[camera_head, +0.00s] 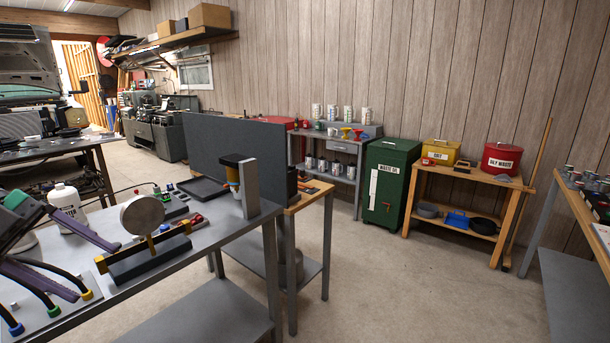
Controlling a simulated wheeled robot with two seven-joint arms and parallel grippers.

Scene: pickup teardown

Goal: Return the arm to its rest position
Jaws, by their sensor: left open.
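My left gripper (98,272) comes in from the left edge. Its two long dark fingers are spread wide with nothing between them, over the left part of the grey bench (220,233). A round pale disc-shaped part (143,214) on a dark stand with a yellow bar is just right of the fingertips. A white bottle (68,208) stands behind the upper finger. Black hoses with blue, green and yellow ends (50,308) lie by the lower finger; whether they touch it I cannot tell. My right gripper is out of view.
A grey upright panel (232,150) and a dark and amber canister by a grey bracket (250,190) stand at the bench's far right. A green cabinet (388,185) and a wooden stand (465,184) with yellow and red bins line the wall. The concrete floor (430,290) is open at centre right.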

